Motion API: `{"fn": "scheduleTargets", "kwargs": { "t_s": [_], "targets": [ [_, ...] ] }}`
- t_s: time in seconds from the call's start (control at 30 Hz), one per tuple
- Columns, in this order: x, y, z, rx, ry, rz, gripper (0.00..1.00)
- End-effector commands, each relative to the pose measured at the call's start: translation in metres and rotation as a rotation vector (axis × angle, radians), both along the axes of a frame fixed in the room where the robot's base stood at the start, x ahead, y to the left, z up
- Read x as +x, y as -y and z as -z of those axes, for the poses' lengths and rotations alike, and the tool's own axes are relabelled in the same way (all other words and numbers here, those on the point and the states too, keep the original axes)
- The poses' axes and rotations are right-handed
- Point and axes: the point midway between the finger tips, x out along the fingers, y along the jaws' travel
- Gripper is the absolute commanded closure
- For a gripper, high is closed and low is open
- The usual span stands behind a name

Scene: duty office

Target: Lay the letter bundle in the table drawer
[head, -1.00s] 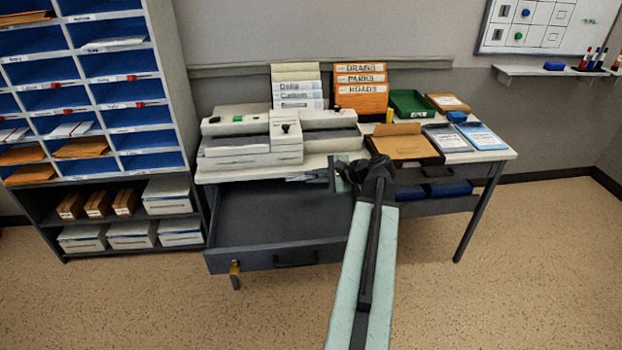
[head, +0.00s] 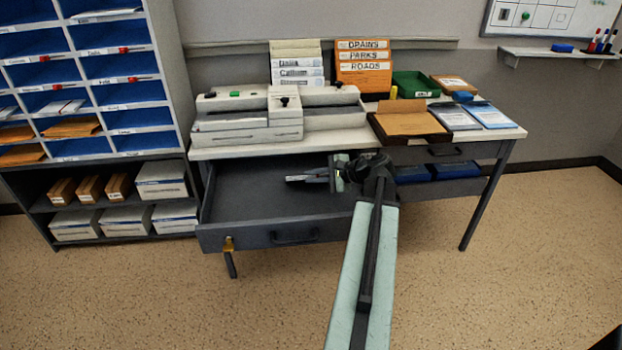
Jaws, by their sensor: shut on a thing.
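The table drawer (head: 262,234) is pulled open at the left of the table, and the part of its inside that I see is bare. My gripper (head: 290,179) is over the back right part of the open drawer, below the tabletop's front edge, pointing left. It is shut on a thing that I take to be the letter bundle. The bundle cannot be made out, as the jaws and my arm cover that spot. Whether it touches the drawer floor I cannot tell.
On the tabletop (head: 240,152) stand a grey-white machine (head: 235,119), binders (head: 362,68), an open brown box (head: 408,124) and a green tray (head: 414,84). A key with a yellow tag (head: 229,243) hangs on the drawer front. A pigeonhole shelf (head: 170,90) stands left. The floor in front is clear.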

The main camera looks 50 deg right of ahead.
Motion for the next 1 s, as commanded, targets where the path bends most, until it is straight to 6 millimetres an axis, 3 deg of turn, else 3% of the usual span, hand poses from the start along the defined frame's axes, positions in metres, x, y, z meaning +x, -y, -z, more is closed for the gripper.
{"fn": "scheduleTargets", "kwargs": {
  "t_s": [0.37,0.4,0.5,0.83,1.0],
  "targets": [
    [0.0,0.0,-0.001,0.0,0.0,0.0,1.0],
    [0.0,0.0,-0.001,0.0,0.0,0.0,0.86],
    [0.0,0.0,-0.001,-0.001,0.0,0.001,0.63],
    [-0.003,0.001,-0.003,0.0,0.0,0.002,0.63],
    [-0.027,0.006,-0.02,0.0,0.0,0.004,0.63]
  ]
}}
